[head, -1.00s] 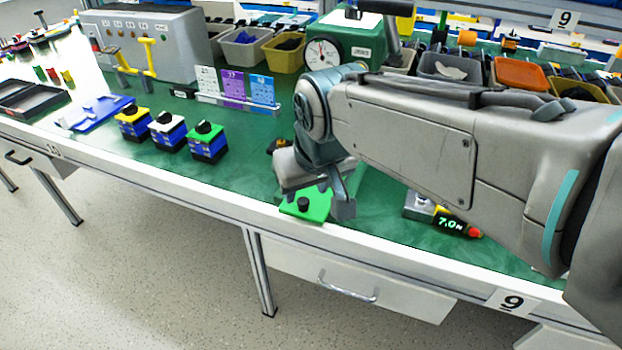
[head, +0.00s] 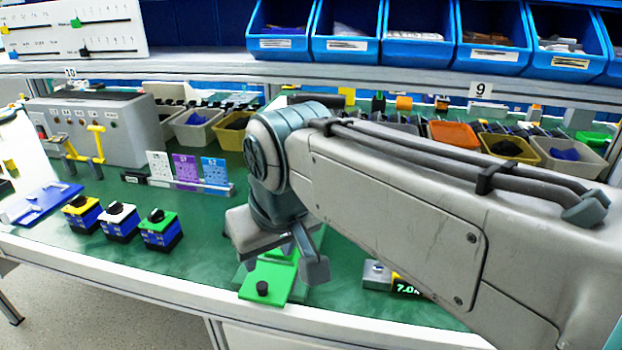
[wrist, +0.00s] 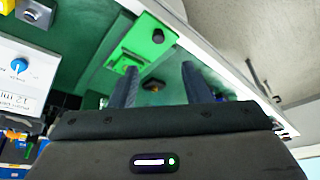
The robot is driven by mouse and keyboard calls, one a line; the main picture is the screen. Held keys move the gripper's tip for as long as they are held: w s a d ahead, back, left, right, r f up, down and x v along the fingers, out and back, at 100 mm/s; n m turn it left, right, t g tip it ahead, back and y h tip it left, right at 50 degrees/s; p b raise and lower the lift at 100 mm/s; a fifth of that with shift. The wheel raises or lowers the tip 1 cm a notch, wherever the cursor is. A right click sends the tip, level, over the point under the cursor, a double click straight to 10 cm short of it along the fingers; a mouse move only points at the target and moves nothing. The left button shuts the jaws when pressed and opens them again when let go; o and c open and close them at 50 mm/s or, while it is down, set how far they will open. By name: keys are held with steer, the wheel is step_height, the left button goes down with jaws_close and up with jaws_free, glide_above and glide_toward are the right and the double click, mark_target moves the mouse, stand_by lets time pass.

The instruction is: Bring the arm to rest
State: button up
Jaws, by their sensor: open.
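My gripper (head: 284,262) hangs over the front part of the green bench top (head: 185,266). A green plate with a black knob (head: 268,281) lies near the bench's front edge, just below and in front of the gripper. The plate also shows beyond the fingertips in the wrist view (wrist: 128,58). My gripper looks apart from the plate. My arm hides part of the bench behind it.
Three small switch boxes, yellow-topped (head: 82,213), white-topped (head: 120,221) and green-topped (head: 160,230), stand left of my gripper. Cards (head: 186,170) and bins (head: 196,128) stand behind. A shelf of blue bins (head: 420,38) hangs above.

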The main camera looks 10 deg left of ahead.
steer(key=s+d+r+m+h+p, duration=0.1)
steer(key=d+m+p, duration=0.3)
steer(key=d+p, duration=0.5)
steer(key=s+d+r+m+h+p, duration=0.1)
steer(key=d+r+m+p, duration=0.2)
steer(key=d+p, duration=0.6)
steer(key=d+m, duration=0.1)
steer(key=d, duration=0.7)
steer(key=shift+d+r+g+h, duration=0.2)
steer(key=shift+d+g+h, duration=0.1)
steer(key=shift+h, duration=0.1)
